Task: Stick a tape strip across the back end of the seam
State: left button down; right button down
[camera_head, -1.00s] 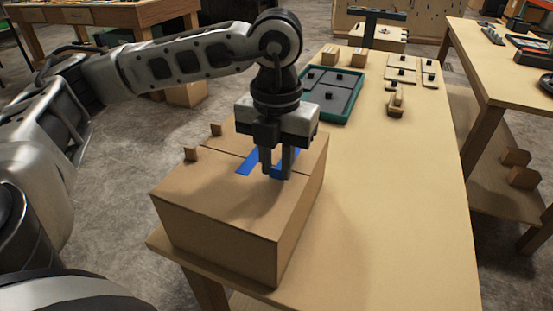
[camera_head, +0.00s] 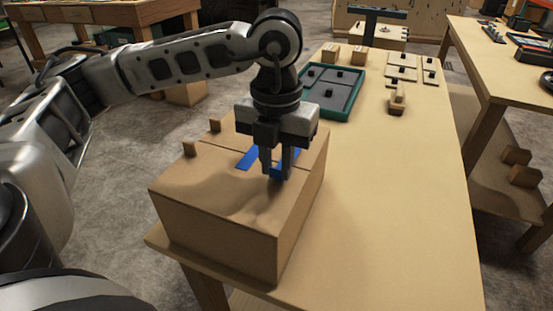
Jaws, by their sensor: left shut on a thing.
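A brown cardboard box (camera_head: 215,225) stands on the near left of the wooden table, its closed top crossed by a thin seam. My left gripper (camera_head: 276,175) points straight down over the box top, shut on a blue tape strip (camera_head: 291,158) that shows between and behind its fingers. More blue tape (camera_head: 247,158) shows just left of the fingers. The fingers hide the middle, so I cannot tell whether this is a separate strip or how far the tape touches the box. My right gripper is not in view.
The table's right front (camera_head: 400,220) is clear.

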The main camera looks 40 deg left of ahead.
pick_arm(q)
jog(key=shift+f+b, duration=0.3)
jog(key=shift+f, duration=0.05)
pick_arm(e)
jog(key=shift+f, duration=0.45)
pick_arm(q)
jog(key=shift+f+b, duration=0.2)
jog(key=shift+b, duration=0.1)
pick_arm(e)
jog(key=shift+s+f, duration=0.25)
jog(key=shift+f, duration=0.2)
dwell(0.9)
pick_arm(q)
jog(key=shift+s+f, duration=0.1)
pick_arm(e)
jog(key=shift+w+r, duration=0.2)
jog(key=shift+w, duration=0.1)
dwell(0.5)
pick_arm(q)
jog(key=c, duration=1.2)
grip_release()
jog(key=shift+o, duration=0.2)
jog(key=shift+r, duration=0.25)
notch_tip(320, 180, up, 16)
jog(key=p, duration=0.3)
jog(key=shift+f, duration=0.15)
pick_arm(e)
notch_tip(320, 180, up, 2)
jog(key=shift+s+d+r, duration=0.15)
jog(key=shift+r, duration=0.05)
